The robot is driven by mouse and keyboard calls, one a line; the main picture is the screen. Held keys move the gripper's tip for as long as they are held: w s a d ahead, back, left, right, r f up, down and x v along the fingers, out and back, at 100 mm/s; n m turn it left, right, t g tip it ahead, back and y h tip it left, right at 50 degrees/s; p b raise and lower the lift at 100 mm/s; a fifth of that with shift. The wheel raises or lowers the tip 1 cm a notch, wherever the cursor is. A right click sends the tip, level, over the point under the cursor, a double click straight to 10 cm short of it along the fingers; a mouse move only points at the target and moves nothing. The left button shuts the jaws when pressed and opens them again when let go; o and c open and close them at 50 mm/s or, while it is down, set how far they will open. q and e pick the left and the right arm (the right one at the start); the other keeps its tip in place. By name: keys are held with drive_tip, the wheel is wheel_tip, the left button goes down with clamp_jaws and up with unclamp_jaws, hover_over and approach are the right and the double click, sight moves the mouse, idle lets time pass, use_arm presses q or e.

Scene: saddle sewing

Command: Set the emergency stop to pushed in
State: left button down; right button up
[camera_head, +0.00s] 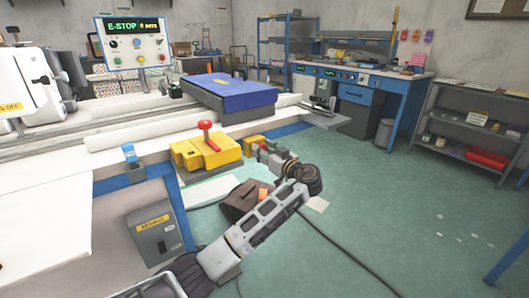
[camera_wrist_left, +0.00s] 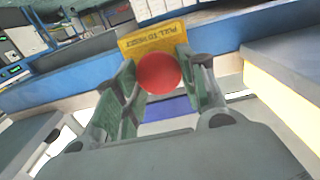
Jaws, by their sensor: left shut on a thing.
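The emergency stop is a round red button (camera_wrist_left: 158,73) in the left wrist view, in front of a yellow plate (camera_wrist_left: 150,38) lettered "PULL TO RESET". In the head view its yellow housing (camera_head: 254,142) is at the table's front edge, and the button is hidden behind my gripper. My left gripper (camera_head: 262,150) is at this housing. In the left wrist view its two fingers (camera_wrist_left: 160,84) stand on either side of the red button and are shut on it. I cannot tell how deep the button sits. My right gripper is not in view.
A display panel (camera_head: 132,42) reads "E-STOP". A blue pad (camera_head: 232,92) lies on the table behind. The green floor (camera_head: 400,225) to the right is mostly open.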

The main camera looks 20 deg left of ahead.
use_arm(q)
drive_tip(key=shift+w+a+r, duration=0.1)
drive_tip(key=c, duration=0.9)
unclamp_jaws()
drive_tip(key=shift+o, duration=0.2)
drive_tip(key=v, duration=1.2)
